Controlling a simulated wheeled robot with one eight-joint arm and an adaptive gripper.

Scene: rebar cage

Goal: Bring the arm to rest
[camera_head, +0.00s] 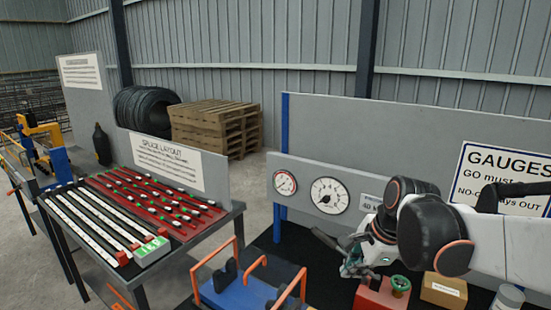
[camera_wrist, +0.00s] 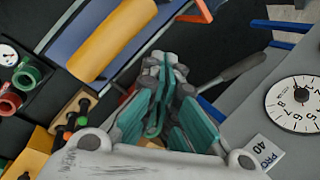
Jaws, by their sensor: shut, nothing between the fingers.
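My arm reaches in from the right edge in the head view. My gripper (camera_head: 356,262) is over the dark bench, just left of a red block with a green ring (camera_head: 399,286). In the wrist view my gripper (camera_wrist: 165,88) has its teal-padded fingers together with nothing held. I cannot tell in either view whether its tip touches anything on the bench below.
A panel with two dial gauges (camera_head: 329,195) stands behind the gripper; one dial shows in the wrist view (camera_wrist: 297,104). A blue fixture with orange handles (camera_head: 238,290) is left, a cardboard box (camera_head: 443,290) right. The splice table (camera_head: 130,215) stands farther left.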

